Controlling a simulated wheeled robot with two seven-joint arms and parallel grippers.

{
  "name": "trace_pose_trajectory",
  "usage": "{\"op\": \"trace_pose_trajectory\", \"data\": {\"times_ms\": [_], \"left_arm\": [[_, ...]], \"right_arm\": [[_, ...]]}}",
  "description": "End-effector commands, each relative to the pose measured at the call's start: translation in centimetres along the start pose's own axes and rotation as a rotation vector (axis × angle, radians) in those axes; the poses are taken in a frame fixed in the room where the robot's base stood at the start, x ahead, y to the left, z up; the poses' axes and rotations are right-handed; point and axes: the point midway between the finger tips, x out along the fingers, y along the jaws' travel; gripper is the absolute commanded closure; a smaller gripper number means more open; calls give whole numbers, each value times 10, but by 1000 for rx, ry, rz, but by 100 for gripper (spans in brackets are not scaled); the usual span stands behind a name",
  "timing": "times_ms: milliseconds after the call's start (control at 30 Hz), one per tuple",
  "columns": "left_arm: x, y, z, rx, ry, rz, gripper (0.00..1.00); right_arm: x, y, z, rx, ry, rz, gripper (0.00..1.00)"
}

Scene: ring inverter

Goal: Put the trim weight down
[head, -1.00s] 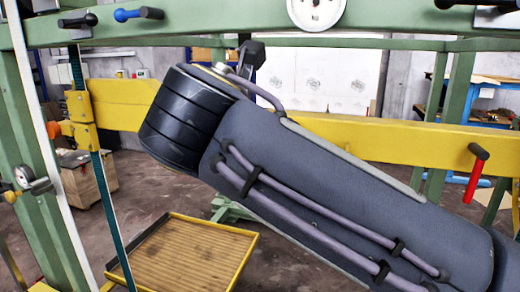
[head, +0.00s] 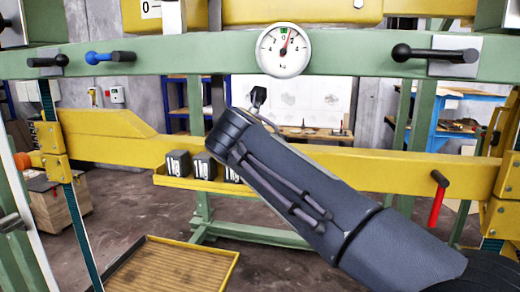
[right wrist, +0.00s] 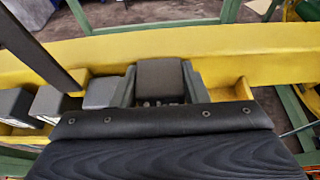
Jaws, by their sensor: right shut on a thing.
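My right arm comes in from the lower right of the head view, and its gripper end is hidden behind the wrist. In the right wrist view my right gripper (right wrist: 160,92) is shut on a dark grey block, the trim weight (right wrist: 158,75), with one finger on each side. The weight is over or in the yellow tray (right wrist: 228,90); its underside is hidden, so I cannot tell whether it touches. Grey weights (right wrist: 100,92) stand to its left. In the head view weights marked 1 kg (head: 178,164) stand on the tray's left part. My left gripper is not in view.
A yellow beam (head: 380,165) crosses behind my arm. A dial (head: 284,50) on the green crossbar has its needle slightly right of the top. A red handle (head: 437,200) hangs at the right. A slatted yellow-edged platform (head: 170,268) lies low at the left.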

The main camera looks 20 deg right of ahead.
Motion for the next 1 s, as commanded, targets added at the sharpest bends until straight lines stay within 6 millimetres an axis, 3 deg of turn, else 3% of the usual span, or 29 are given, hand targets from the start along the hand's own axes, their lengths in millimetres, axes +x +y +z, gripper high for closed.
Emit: {"op": "trace_pose_trajectory", "data": {"times_ms": [167, 467, 967, 1000], "left_arm": [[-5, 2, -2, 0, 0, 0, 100], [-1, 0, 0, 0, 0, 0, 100], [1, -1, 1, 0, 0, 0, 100], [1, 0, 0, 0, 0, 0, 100]], "right_arm": [[9, -1, 8, 2, -5, 0, 100], [22, 0, -23, 0, -5, 3, 100], [26, 0, -30, 2, -5, 3, 100], [26, 0, -31, 1, -1, 0, 55]]}}
